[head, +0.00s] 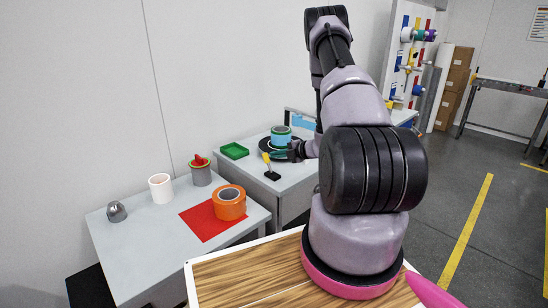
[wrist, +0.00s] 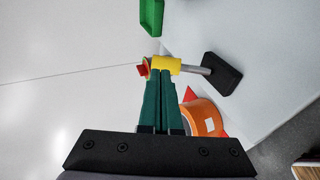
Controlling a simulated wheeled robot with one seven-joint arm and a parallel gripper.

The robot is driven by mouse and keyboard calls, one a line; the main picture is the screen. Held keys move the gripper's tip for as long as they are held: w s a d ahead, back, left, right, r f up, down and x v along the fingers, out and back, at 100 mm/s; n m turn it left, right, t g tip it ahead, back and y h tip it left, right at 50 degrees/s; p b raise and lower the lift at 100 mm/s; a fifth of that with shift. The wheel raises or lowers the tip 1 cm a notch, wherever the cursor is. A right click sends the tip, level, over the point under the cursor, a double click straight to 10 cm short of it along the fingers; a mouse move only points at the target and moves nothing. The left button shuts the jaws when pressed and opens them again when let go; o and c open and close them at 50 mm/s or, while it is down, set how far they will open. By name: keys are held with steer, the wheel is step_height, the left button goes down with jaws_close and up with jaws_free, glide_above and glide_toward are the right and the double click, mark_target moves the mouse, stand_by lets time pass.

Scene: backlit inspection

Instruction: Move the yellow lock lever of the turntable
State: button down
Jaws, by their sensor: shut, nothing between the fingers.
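In the wrist view the yellow part (wrist: 168,65) joins a grey rod that runs to the black block (wrist: 222,73).
A green tray (head: 234,151) lies left of the turntable.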

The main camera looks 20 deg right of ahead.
steer(key=r+v, duration=0.1)
steer(key=v, duration=1.1)
steer(key=s+a+r+n+g+y, duration=0.1)
steer(key=s+a+r+n+g, duration=0.25)
steer(key=a+r+n, duration=0.65)
steer(key=s+a+r+n+g+y, duration=0.2)
steer(key=s+a+r+n+g, duration=0.15)
steer(key=a+r+n, duration=0.65)
steer(key=s+r+n+t+h, duration=0.3)
steer(key=s+r+n+h, duration=0.5)
steer(key=s+r+n, duration=0.8)
steer(key=s+n, duration=0.2)
steer(key=n, duration=0.6)
steer(key=shift+a, duration=0.35)
steer(key=shift+s, duration=0.1)
